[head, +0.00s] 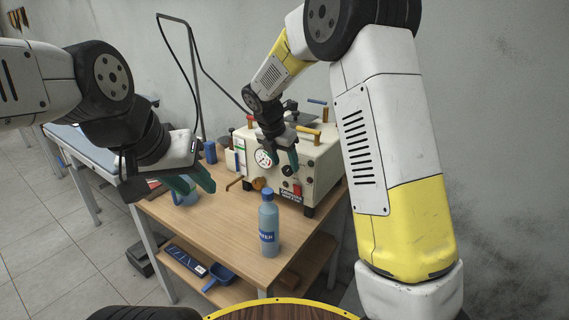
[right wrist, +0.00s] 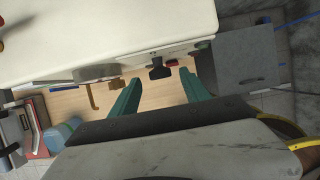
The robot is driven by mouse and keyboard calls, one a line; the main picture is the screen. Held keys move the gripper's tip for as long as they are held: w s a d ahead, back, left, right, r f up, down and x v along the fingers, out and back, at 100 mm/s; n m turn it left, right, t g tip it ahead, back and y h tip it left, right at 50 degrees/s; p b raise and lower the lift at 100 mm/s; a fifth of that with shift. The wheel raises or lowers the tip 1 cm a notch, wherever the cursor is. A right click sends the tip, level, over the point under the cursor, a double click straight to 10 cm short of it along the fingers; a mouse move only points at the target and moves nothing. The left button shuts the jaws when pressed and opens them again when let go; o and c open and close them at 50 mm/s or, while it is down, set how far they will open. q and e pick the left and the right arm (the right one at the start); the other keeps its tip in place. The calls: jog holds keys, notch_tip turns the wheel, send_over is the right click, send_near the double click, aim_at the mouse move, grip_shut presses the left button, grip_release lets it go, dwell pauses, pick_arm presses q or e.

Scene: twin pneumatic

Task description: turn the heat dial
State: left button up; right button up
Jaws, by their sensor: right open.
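The white machine (head: 318,160) stands on the wooden table, with a round gauge (head: 263,157) and controls on its front. A black knob (head: 287,171) on that front is likely the heat dial; its label is unreadable. My right gripper (head: 285,160) is open at the front panel. In the right wrist view, a black knob (right wrist: 159,69) sticks out between the two green fingertips (right wrist: 160,77), with gaps on both sides. My left gripper (head: 198,186) appears open and empty, left of the machine, above the table's left part.
A blue water bottle (head: 268,225) stands near the table's front edge. An orange-brown knob (head: 258,184) and a red switch (head: 297,190) are low on the panel. The lower shelf holds a blue scoop (head: 219,275).

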aim_at(289, 168)
jog(key=shift+x, duration=1.4)
grip_shut()
jog(key=shift+d, duration=0.15)
jog(key=shift+s+d+m+t+y, duration=0.1)
jog(key=shift+m+t+y, duration=0.05)
jog(key=shift+t+y, duration=0.4)
jog(key=shift+s+d+m+t+y, duration=0.15)
jog(key=shift+t+y, duration=0.2)
jog(key=shift+y, duration=0.3)
jog(key=shift+s+f+m+t+y, duration=0.15)
jog(key=shift+m+t+y, duration=0.25)
jog(key=shift+t+y, duration=0.8)
